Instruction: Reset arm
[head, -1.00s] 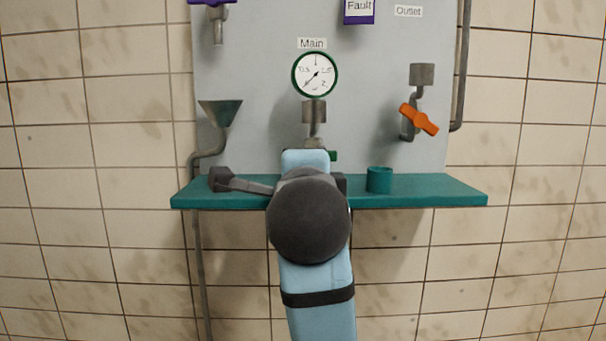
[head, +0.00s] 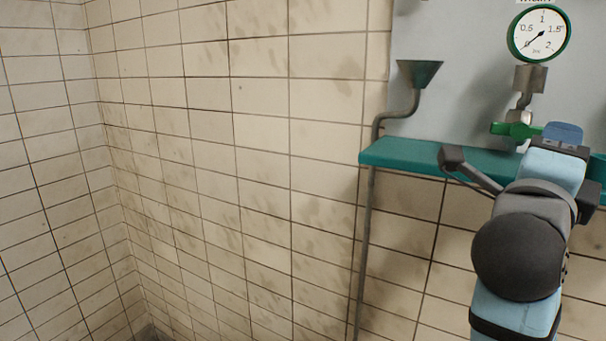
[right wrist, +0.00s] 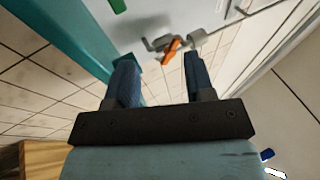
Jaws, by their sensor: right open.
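My right arm comes up from the bottom right of the head view. Its gripper (head: 563,133) is at the shelf's height, by the green valve handle (head: 512,130) under the gauge; whether they touch is unclear. In the right wrist view my right gripper (right wrist: 160,78) has two blue fingers spread wide with nothing between them. An orange valve handle (right wrist: 172,50) shows beyond the fingers, apart from them. My left gripper is in neither view.
A teal shelf (head: 405,153) runs along the grey panel (head: 460,90), which carries a round gauge (head: 539,35) and a funnel (head: 418,73) with a pipe. Tiled wall (head: 240,150) fills the left, with free room before it. A wooden surface (right wrist: 40,158) shows in the wrist view.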

